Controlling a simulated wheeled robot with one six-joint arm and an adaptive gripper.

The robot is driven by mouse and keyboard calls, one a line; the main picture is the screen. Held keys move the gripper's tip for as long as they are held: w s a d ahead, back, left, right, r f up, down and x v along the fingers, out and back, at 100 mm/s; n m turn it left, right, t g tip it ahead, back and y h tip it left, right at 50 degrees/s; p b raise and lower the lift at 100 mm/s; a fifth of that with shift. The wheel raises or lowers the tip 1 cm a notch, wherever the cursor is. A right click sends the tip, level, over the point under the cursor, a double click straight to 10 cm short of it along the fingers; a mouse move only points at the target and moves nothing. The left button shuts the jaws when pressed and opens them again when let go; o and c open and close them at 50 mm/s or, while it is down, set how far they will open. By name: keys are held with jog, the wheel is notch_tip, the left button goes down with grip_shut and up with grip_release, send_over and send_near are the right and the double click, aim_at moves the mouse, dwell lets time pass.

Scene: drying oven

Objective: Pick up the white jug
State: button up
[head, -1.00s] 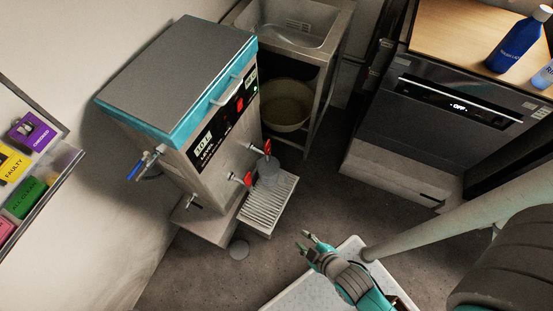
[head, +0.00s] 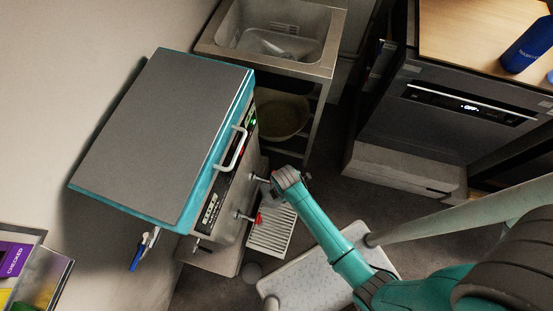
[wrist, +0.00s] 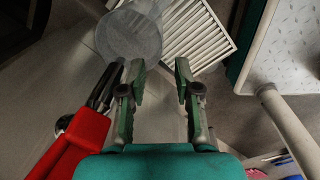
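A pale grey, see-through round vessel (wrist: 130,38), which looks like the jug, stands on the slatted drip tray (wrist: 197,38) in the wrist view. No other white jug is plain to see. In the head view the vessel is hidden by my gripper (head: 286,181), which is above the drip tray (head: 272,230) by the far tap. In the wrist view my gripper (wrist: 160,72) is open and empty. Its fingertips point toward the vessel, apart from it as far as I can tell; the vessel lies mostly ahead of the left finger.
A red tap handle (wrist: 72,145) is close to the left finger. The teal-edged boiler (head: 160,135) is left of my arm; another red tap (head: 256,219) juts over the tray. The sink (head: 275,30) holds an unclear pale shape. A pale stool-like top (head: 325,275) is below my arm.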

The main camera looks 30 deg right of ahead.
jog(key=f, duration=0.5)
jog(key=shift+w+f, duration=0.1)
jog(key=shift+w, duration=0.15)
jog(key=shift+f, duration=2.8)
grip_shut()
